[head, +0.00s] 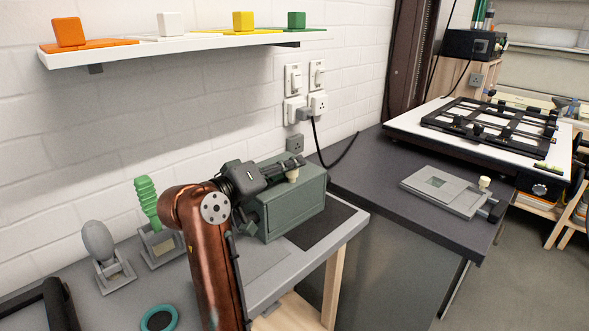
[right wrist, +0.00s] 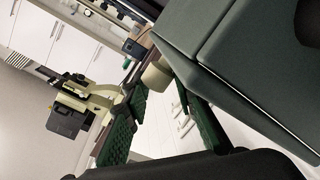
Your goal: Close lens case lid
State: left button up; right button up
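The lens case is a grey-green box (head: 292,208) on the right end of the grey bench in the head view. A small cream knob (head: 292,175) sits on it, and the lid looks down or nearly so; a thin seam runs along the box (right wrist: 225,50) in the right wrist view. My right gripper (head: 290,165) is at the knob, its fingers apart. In the right wrist view the cream knob (right wrist: 157,75) lies between or just beyond the green-padded fingertips; I cannot tell whether they touch it. Dark parts at the lower left may be my left arm; its fingers cannot be made out.
A green ribbed object (head: 147,200) on a stand, a grey rounded object (head: 98,240) and a teal ring (head: 159,318) are left of my arm. A shelf (head: 180,45) hangs above. A grey plate device (head: 447,190) lies on the dark counter at right.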

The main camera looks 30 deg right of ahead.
jog(key=shift+o, duration=1)
jog(key=shift+s+d+r, duration=0.1)
jog(key=shift+s+r, duration=0.1)
jog(key=shift+r, duration=0.05)
jog(key=shift+w+f, duration=0.1)
jog(key=shift+a, duration=0.65)
jog(key=v, duration=1.1)
jog(key=shift+d, duration=0.15)
